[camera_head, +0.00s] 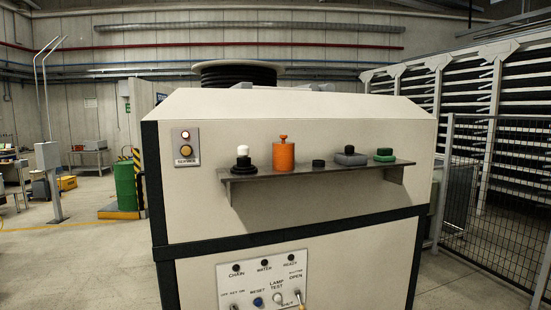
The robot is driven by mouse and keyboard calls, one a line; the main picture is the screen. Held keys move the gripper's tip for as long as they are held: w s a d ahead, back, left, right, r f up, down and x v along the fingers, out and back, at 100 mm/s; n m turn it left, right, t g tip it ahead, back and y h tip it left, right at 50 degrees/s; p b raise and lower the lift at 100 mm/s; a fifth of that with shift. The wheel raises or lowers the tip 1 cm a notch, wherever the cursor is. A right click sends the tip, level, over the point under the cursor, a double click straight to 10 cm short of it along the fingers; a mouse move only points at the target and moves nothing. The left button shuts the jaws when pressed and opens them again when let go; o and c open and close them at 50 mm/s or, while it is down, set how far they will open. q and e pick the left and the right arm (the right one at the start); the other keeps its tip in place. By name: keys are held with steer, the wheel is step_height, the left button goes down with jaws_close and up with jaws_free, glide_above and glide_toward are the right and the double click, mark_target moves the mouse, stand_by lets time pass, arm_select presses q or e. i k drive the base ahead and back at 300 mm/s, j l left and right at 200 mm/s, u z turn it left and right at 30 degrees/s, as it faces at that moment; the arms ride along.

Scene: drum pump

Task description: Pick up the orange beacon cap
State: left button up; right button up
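The orange beacon cap (283,157) looks like an upright orange cylinder with a small knob on top. It stands on a narrow dark shelf (318,171) fixed to the front of a pale machine, left of the shelf's middle. Neither of my grippers is in view, and nothing touches the cap.
On the shelf, a black piece with a white top (243,160) stands left of the cap. A small black disc (318,163), a grey piece (351,157) and a green piece (384,155) stand to its right. A control panel (263,280) is below; a mesh fence (500,205) stands right.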

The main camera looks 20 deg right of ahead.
mark_target(284, 152)
steer(key=i+j, duration=0.1)
steer(key=i, duration=0.45)
steer(key=i+z, duration=0.1)
steer(key=i, duration=0.4)
